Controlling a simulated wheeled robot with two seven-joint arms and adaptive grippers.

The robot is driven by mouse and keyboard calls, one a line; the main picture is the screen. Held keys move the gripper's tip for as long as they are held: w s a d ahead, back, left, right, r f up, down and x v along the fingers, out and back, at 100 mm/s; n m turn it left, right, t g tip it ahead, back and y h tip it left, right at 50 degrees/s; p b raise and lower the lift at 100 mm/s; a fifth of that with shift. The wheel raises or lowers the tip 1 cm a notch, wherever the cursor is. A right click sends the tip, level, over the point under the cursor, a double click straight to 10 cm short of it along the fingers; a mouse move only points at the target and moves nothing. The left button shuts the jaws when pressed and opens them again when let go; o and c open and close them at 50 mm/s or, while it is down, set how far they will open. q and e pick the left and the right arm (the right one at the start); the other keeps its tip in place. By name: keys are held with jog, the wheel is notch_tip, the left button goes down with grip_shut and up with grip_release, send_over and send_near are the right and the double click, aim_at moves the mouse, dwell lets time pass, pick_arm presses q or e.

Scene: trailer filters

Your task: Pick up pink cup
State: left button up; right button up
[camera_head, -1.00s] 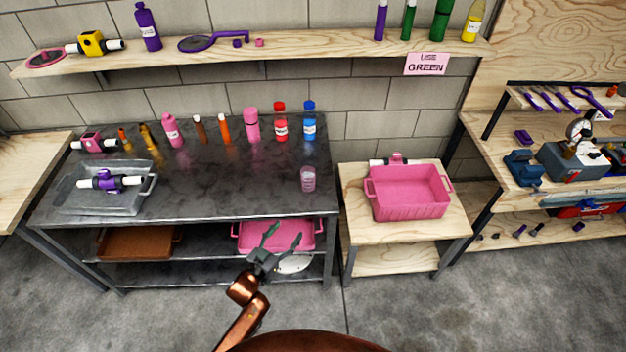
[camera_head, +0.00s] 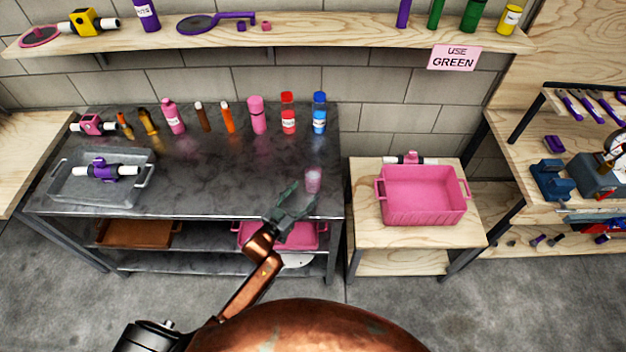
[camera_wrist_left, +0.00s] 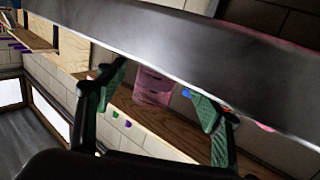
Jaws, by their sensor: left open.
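The pink cup (camera_head: 313,180) is small and translucent. It stands upright near the right front part of the dark metal table (camera_head: 250,185). My left gripper (camera_head: 298,200) is at the table's front edge, just left of the cup and nearer me, apart from it. Its green-grey fingers are spread and empty. My right gripper is not in view.
Several bottles, including a pink one (camera_head: 257,115), line the back of the table. A metal tray (camera_head: 130,190) is at its left. A pink bin (camera_head: 425,211) sits on a wooden stand to the right. The tabletop around the cup is clear.

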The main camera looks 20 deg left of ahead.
aim_at(309, 187)
pick_arm(q)
jog(key=x, duration=0.4)
jog(key=shift+w+d, duration=0.1)
jog(key=shift+w, duration=0.35)
jog(key=c, duration=1.3)
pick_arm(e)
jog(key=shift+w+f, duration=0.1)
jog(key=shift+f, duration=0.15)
